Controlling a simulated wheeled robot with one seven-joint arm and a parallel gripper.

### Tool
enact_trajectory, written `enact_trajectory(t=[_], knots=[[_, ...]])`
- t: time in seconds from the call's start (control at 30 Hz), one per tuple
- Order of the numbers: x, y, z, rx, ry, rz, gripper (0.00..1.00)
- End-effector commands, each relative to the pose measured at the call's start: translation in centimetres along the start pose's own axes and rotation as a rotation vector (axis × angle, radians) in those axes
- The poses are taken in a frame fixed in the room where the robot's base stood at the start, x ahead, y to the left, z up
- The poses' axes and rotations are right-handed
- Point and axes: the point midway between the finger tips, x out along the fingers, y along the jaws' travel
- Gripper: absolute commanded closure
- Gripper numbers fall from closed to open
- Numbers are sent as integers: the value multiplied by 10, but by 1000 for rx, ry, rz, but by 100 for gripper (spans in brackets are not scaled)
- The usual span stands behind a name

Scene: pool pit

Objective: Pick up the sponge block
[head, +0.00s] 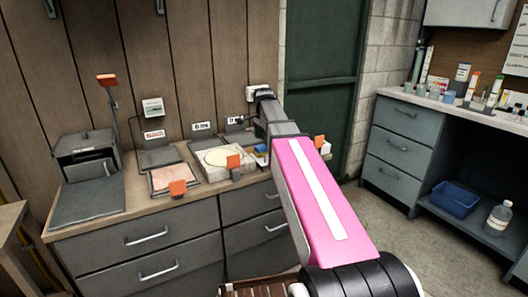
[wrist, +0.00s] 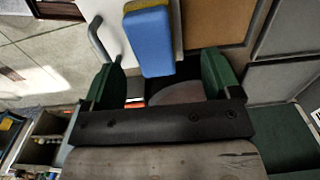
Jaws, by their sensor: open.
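The sponge block (wrist: 150,45) is a blue block with a yellow layer at its top end in the wrist view. It lies at the upper middle, beyond and between the two green fingers of my gripper (wrist: 166,62). The fingers are spread apart with nothing held between them. A gap to the block seems to remain, but its depth is hard to judge. In the head view a small blue patch (head: 261,148) shows on the counter just left of my pink arm; it may be the same block. My arm hides part of that counter end, and the fingers are not clear there.
The wooden counter (head: 140,222) holds a grey box device (head: 88,160), a tray with a pink pad (head: 172,179), a round pale disc (head: 224,156) and several orange-topped markers. A side bench (head: 392,150) with bottles stands right. Floor between them is clear.

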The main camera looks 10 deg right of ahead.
Motion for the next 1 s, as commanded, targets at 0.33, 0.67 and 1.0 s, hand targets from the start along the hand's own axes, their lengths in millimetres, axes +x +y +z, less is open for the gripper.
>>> enact_trajectory(t=[0.33,0.67,1.0], knots=[[27,7,1,0,0,1,17],[57,7,1,0,0,0,17],[56,7,1,0,0,0,71]])
